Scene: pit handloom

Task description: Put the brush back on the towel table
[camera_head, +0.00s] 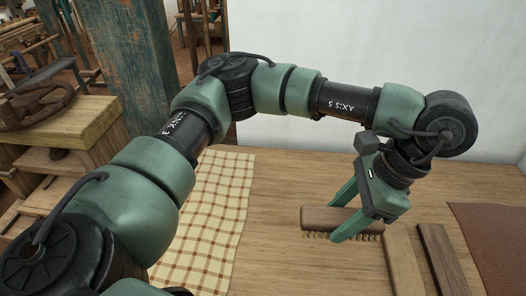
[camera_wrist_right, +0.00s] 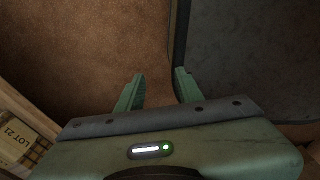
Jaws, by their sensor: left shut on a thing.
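The brush (camera_head: 325,219) has a brown wooden back and bristles pointing down. My left gripper (camera_head: 338,215) is shut on it, with green fingers on either side of its back. The brush is over or on the wooden table (camera_head: 285,255); I cannot tell if the bristles touch the top. A checked cream towel (camera_head: 215,215) lies on the left part of this table. My right gripper shows in the right wrist view (camera_wrist_right: 158,90), its fingers apart with nothing between them. It is not in the head view.
Two wooden bars, one light (camera_head: 403,262) and one dark (camera_head: 440,258), lie right of the brush. A reddish-brown sheet (camera_head: 495,240) covers the table's right end. A blue worn post (camera_head: 130,60) and a wooden bench (camera_head: 75,125) stand at the left.

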